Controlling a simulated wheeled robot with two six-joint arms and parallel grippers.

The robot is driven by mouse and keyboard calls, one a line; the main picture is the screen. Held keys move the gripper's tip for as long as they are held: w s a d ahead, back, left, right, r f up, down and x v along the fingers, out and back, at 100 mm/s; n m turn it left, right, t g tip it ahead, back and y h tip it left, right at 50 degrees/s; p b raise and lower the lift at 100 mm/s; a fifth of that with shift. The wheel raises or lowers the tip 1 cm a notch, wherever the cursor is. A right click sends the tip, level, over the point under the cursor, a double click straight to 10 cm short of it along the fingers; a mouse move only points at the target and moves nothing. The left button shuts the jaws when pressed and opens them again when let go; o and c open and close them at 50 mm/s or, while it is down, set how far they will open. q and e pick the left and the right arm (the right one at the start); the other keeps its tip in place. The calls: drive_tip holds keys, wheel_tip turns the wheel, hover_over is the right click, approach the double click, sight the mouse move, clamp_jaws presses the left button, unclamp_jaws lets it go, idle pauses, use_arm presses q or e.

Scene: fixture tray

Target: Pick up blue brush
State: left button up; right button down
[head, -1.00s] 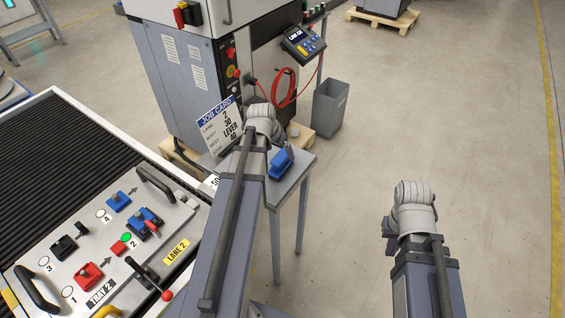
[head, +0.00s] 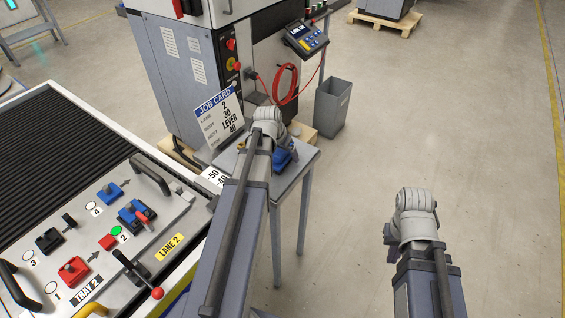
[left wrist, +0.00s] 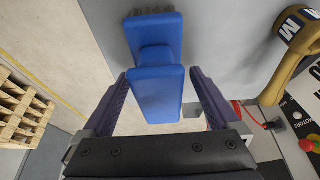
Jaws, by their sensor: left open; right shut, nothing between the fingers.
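The blue brush (head: 284,156) stands on the small grey side table (head: 300,165), partly hidden behind my left arm in the head view. In the left wrist view the blue brush (left wrist: 156,85) lies between the two fingers of my left gripper (left wrist: 160,98). That gripper is open, with a finger on each side of the brush and small gaps visible. Its fingers are hidden behind my arm in the head view. My right gripper (head: 389,238) hangs over open floor at the right, mostly hidden by its own wrist, shut and empty.
A job card (head: 220,115) stands at the back of the side table. A brass-coloured tool (left wrist: 295,50) shows near the brush in the left wrist view. The fixture tray (head: 150,262) with blue, red and black parts is at left. A grey bin (head: 333,108) stands behind.

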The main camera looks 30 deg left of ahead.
use_arm(q)
drive_tip(key=shift+w+f, duration=0.1)
drive_tip(key=shift+f, duration=0.1)
clamp_jaws()
idle(0.7)
